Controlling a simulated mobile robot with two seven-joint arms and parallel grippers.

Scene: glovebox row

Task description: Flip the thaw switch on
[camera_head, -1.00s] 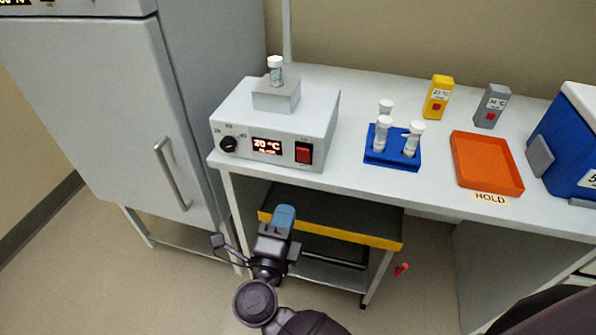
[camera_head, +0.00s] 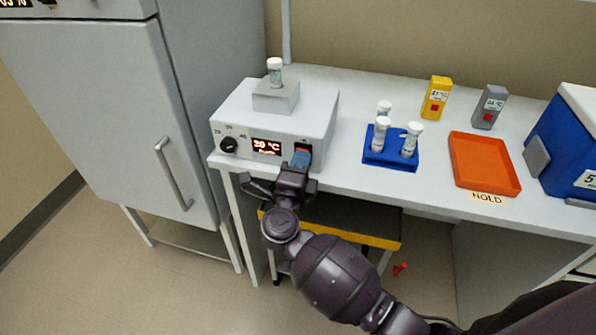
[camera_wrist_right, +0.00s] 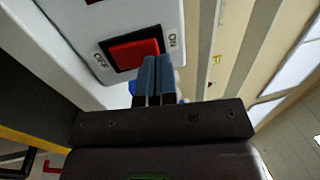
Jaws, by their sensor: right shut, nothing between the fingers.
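The thaw unit (camera_head: 230,112) is a white box on the bench with a knob, a display reading 20 °C and a rocker switch on its front. In the head view my right gripper (camera_head: 301,158) covers most of the switch. In the right wrist view the red switch (camera_wrist_right: 134,53) shows between the OFF and ON labels. My right gripper's blue fingertips (camera_wrist_right: 153,62) are shut and empty, close in front of the ON side of the switch. I cannot tell whether they touch it. My left gripper is not in view.
A capped vial (camera_head: 274,72) stands on the block atop the unit. To the right are a blue rack (camera_head: 375,158) with several vials, an orange tray (camera_head: 484,162), yellow (camera_head: 436,97) and grey (camera_head: 489,106) timers, and a blue cooler (camera_head: 570,140). A yellow-edged cart (camera_head: 372,239) is under the bench.

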